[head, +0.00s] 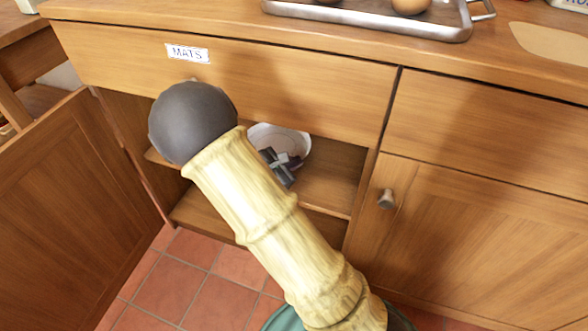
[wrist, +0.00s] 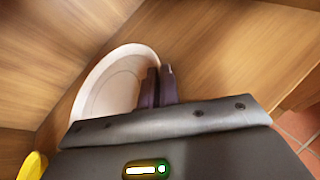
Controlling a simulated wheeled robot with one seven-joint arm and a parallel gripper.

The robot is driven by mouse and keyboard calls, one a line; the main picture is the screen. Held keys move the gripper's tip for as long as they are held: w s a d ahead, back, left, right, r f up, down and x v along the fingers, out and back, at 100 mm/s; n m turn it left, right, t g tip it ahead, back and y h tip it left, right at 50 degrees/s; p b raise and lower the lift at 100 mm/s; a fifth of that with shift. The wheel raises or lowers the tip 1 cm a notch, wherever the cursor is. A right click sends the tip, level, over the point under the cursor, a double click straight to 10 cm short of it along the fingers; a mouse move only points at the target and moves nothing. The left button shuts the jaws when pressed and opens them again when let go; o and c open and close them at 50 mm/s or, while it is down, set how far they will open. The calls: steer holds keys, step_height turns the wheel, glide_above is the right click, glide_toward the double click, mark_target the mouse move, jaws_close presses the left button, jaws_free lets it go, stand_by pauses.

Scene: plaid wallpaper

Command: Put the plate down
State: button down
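The white plate (head: 292,137) is inside the open cabinet, above or on its shelf (head: 335,182). It also shows in the wrist view (wrist: 112,88), close to the wooden cabinet walls. My gripper (head: 283,158) reaches in through the opening, and its dark fingers (wrist: 158,84) are close together at the plate's right edge, shut on the rim. My arm hides part of the plate and opening in the head view. I cannot tell whether the plate's underside touches the shelf.
An open cabinet door (head: 75,200) stands at left. Above the opening is a drawer labelled MATS (head: 187,54); a closed door (head: 470,240) is at right. A metal tray (head: 365,18) sits on the counter. A yellow thing (wrist: 32,166) shows at lower left in the wrist view.

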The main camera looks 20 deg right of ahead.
steer(key=c, duration=1.6)
jaws_free()
steer(key=shift+f, duration=0.1)
steer(key=p+v, duration=0.7)
steer(key=v, duration=0.5)
